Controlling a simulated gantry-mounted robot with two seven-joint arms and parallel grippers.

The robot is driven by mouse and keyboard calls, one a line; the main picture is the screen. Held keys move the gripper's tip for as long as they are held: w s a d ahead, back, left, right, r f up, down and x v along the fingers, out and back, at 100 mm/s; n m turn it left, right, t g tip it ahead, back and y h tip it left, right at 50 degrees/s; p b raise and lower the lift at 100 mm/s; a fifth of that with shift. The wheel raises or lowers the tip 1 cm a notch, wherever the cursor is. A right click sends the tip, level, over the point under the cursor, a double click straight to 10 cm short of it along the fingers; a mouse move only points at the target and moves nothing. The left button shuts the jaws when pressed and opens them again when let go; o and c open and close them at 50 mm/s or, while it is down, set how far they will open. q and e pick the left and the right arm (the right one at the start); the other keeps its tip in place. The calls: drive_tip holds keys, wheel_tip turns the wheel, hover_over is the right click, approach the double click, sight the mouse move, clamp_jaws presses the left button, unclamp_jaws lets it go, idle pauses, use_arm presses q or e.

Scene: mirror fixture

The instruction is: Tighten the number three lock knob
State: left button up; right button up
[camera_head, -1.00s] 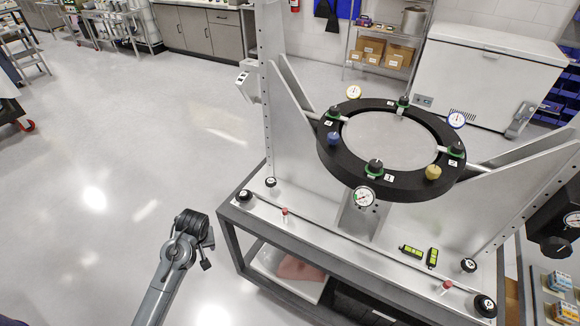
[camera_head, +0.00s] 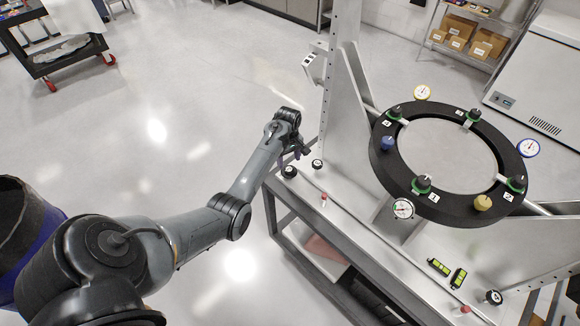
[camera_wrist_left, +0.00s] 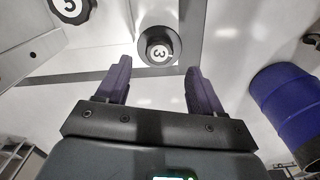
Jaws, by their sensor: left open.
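Two black knobs with a white "3" on top show in the left wrist view: one (camera_wrist_left: 158,47) on a pale plate at the base's corner, another (camera_wrist_left: 70,8) cut by the top edge. In the head view, two black knobs, an outer one (camera_head: 289,171) and an inner one (camera_head: 317,163), sit at the base's left corner; their numbers are too small to read. My left gripper (camera_head: 302,150) is beside this corner. In the wrist view its fingers (camera_wrist_left: 157,70) are open and empty, with the corner knob just beyond the gap between the tips. My right gripper is out of view.
The black ring (camera_head: 384,166) with dial gauges and green-based knobs stands right of my left gripper. A tall grey upright (camera_head: 343,70) rises behind the corner. A red-topped pin (camera_head: 323,199) stands on the base. A blue barrel (camera_wrist_left: 290,95) is at the wrist view's right.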

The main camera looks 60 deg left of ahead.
sight(289, 169)
use_arm(q)
drive_tip(key=shift+f+b, duration=0.35)
drive_tip(key=shift+f, duration=2.15)
drive_tip(key=c, duration=1.1)
drive_tip(key=shift+o, duration=0.2)
drive_tip(key=shift+r, duration=0.1)
